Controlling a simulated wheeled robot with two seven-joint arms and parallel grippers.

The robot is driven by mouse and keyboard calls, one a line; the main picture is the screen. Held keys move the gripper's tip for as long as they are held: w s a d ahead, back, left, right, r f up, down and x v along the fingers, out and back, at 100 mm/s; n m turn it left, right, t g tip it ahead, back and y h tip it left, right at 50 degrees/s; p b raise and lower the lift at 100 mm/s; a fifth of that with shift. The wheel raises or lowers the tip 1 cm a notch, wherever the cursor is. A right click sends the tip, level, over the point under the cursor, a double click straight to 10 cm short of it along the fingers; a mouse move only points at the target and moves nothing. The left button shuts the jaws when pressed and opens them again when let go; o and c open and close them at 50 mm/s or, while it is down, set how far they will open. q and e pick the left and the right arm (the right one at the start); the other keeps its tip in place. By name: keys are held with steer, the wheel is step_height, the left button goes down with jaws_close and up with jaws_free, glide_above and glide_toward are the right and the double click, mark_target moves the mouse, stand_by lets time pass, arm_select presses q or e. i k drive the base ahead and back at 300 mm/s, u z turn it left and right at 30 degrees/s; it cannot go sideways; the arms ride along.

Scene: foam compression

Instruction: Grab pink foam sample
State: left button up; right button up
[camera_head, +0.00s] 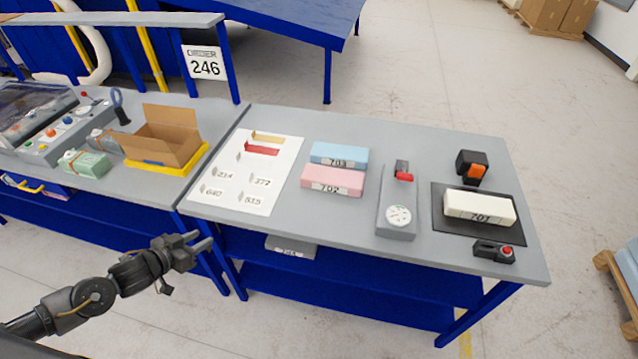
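The pink foam sample (333,181), a block labelled 702, lies on the grey table (290,229) just in front of a blue foam block (340,154) labelled 703. My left gripper (206,243) is in front of the table's left front edge, to the left of and nearer than the pink block, and well apart from it. Its fingers are spread with nothing visible between them. My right gripper is not in view.
A white foam block (478,208) labelled 701 lies on a black mat (447,235) at right. A grey gauge device (398,217) stands right of the pink block. A printed white sheet (241,178) lies left. An open cardboard box (166,141) stands on the adjoining table.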

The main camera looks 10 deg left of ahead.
mark_target(349, 182)
steer(key=z, duration=3.75)
steer(key=k, duration=2.55)
steer(key=u, duration=1.3)
steer(key=i, duration=0.5)
steer(key=z, duration=0.15)
